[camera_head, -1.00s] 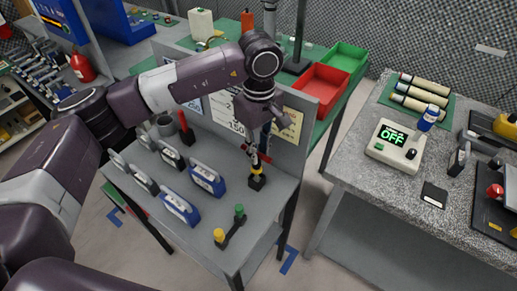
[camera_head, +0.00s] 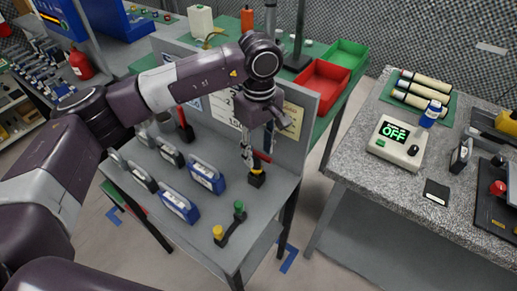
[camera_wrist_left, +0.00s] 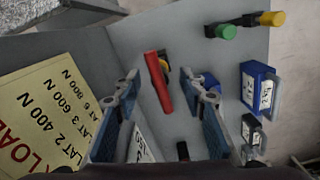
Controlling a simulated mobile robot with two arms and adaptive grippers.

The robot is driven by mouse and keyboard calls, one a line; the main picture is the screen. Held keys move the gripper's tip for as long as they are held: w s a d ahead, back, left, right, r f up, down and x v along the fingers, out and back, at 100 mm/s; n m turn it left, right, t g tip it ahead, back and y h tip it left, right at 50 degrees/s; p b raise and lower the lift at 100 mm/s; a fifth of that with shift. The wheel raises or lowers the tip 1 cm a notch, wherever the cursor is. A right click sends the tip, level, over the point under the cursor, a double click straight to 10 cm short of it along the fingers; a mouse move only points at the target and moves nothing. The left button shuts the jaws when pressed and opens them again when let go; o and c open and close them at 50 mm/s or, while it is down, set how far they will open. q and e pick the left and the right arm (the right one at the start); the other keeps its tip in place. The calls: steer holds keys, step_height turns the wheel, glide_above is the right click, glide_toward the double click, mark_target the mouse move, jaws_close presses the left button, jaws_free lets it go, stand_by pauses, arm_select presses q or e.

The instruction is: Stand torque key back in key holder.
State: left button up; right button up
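The torque key, seen as a red bar (camera_head: 262,156), sits just above a black key holder (camera_head: 257,181) with a yellow collar, near the right edge of the grey table. In the left wrist view the red bar (camera_wrist_left: 160,84) lies between the fingertips, with gaps on both sides. The yellow and black holder (camera_wrist_left: 164,63) shows partly behind its upper end. The key seems to stand in the holder, but its lower part is hidden. My left gripper (camera_head: 247,154) is open around the bar, close above the holder. My right gripper is not in view.
Blue-framed blocks (camera_head: 207,177) and dark ones stand left on the table. A bracket with green and yellow knobs (camera_head: 230,226) is in front. An upright panel (camera_head: 296,115) with printed signs rises close behind the gripper. A stone-topped bench (camera_head: 350,165) stands right.

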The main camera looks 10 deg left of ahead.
arm_select(q)
step_height(320, 180, up, 12)
stand_by(0.6)
steer(key=shift+w, duration=0.1)
